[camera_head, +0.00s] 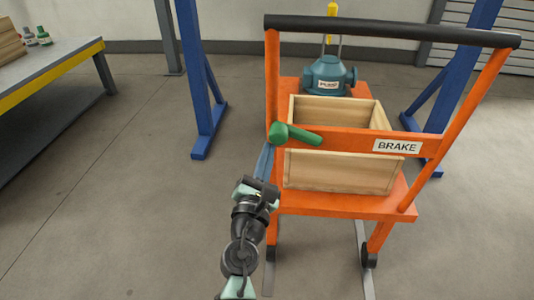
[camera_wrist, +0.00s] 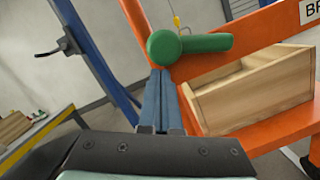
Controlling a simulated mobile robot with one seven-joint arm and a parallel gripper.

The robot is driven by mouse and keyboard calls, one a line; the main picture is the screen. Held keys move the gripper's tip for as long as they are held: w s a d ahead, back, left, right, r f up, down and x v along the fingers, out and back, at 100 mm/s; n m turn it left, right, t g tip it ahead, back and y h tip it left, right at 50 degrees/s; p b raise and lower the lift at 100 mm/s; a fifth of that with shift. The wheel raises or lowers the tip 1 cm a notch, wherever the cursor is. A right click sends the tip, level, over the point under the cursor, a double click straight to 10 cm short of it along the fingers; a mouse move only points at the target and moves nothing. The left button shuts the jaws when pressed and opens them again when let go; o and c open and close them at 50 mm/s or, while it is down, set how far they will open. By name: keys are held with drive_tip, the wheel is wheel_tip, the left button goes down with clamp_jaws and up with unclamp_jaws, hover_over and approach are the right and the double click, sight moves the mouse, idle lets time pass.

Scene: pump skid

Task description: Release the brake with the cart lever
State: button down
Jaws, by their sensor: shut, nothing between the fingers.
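The green cart lever (camera_head: 300,135) is on the left end of the orange crossbar of the cart (camera_head: 345,211). Its round hub is at the left and its handle points right, tilted slightly down in the head view. A white plate reading BRAKE (camera_head: 397,146) is on the same bar, to the right. My gripper (camera_head: 268,146) is just below the hub, its blue fingers pointing up toward it. The lever also shows in the wrist view (camera_wrist: 205,43), above the fingertips (camera_wrist: 160,74). The fingers are together and hold nothing. I cannot tell whether they touch the hub.
The cart carries an open wooden crate (camera_head: 338,172) and a teal pump (camera_head: 328,75). A black push handle (camera_head: 390,31) runs across its top. Blue posts (camera_head: 203,80) stand behind, and a yellow-edged bench (camera_head: 60,80) is at the left. Floor left of the cart is clear.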

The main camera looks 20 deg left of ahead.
sight(277, 129)
drive_tip(key=shift+r+m, duration=0.3)
drive_tip(key=shift+r, duration=0.05)
drive_tip(key=shift+r+m+p, duration=0.25)
drive_tip(key=shift+m+p, duration=0.05)
drive_tip(key=shift+p, duration=0.15)
wheel_tip(277, 129, up, 2)
drive_tip(key=m+p, duration=0.1)
drive_tip(key=m+h+p, duration=0.1)
drive_tip(key=shift+d+r+m+p, duration=0.15)
drive_tip(key=shift+r+m+p, duration=0.1)
drive_tip(key=shift+m+p, duration=0.05)
drive_tip(key=r+m+p, duration=0.1)
drive_tip(key=d+r+m+p, duration=0.1)
drive_tip(key=r+m+p, duration=0.1)
drive_tip(key=m+p, duration=0.1)
drive_tip(key=shift+w+d+r+g+h, duration=0.1)
drive_tip(key=shift+w+d+g+h, duration=0.15)
drive_tip(key=shift+g+h, duration=0.15)
drive_tip(key=shift+w+d+r+m+g+p, duration=0.25)
drive_tip(key=shift+d+r+m+p, duration=0.45)
drive_tip(key=shift+m+p, duration=0.6)
drive_tip(key=shift+w+d+r+m+g+p, duration=0.2)
drive_tip(key=shift+d+r+m+p, duration=0.15)
drive_tip(key=shift+d+m+p, duration=0.75)
drive_tip(key=shift+w+d+r+m+g+p, duration=0.2)
drive_tip(key=shift+d+r+m+p, duration=0.4)
drive_tip(key=shift+m+p, duration=0.85)
drive_tip(key=shift+f, duration=0.1)
